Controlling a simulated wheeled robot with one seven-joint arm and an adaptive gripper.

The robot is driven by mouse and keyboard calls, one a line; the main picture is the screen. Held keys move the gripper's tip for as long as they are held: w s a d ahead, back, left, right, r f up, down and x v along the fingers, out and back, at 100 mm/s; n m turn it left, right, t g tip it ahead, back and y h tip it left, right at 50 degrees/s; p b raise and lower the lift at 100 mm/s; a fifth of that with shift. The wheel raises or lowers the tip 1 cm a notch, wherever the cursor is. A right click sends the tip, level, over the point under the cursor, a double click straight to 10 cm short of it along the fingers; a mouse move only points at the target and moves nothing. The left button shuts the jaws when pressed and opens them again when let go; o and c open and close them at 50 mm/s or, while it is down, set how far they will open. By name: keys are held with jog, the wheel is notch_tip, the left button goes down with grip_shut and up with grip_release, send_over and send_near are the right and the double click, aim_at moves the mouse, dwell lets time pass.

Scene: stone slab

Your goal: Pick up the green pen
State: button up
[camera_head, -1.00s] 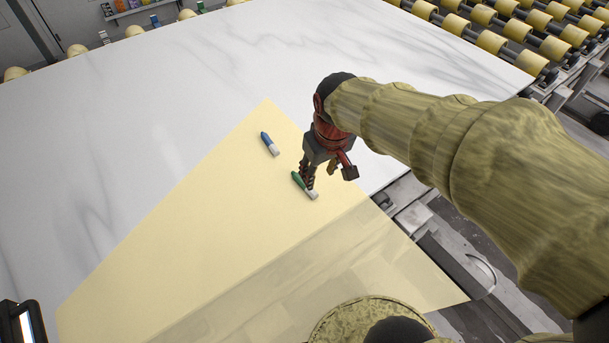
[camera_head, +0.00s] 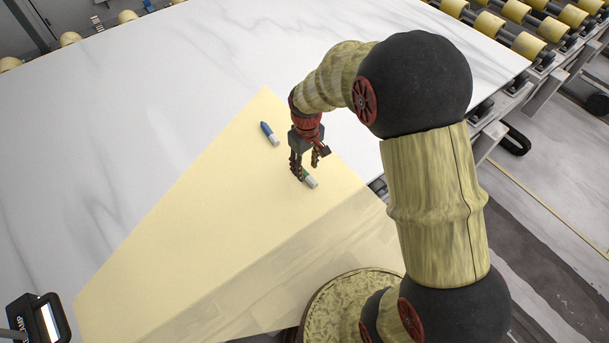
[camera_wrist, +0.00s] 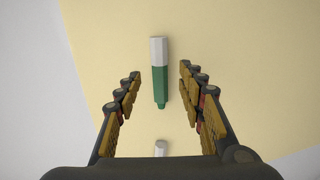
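The green pen (camera_head: 311,182) has a white end and lies on the pale yellow area of the slab. My gripper (camera_head: 306,169) is over it and hides part of its green end in the head view. In the wrist view the green pen (camera_wrist: 160,82) lies lengthwise between my two open fingers (camera_wrist: 160,74), with a gap on both sides. Its white end points up in that picture. I cannot tell exactly how high the fingertips are above the slab.
A blue pen (camera_head: 269,134) with a white end lies up and left of my gripper. A white tip (camera_wrist: 161,148) shows low in the wrist view. The white marbled slab (camera_head: 120,130) is clear to the left. Rollers (camera_head: 510,35) stand at upper right.

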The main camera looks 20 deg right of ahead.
aim_at(306, 174)
notch_tip(306, 174, down, 4)
jog(key=shift+r+b, duration=0.1)
jog(key=shift+b, duration=0.5)
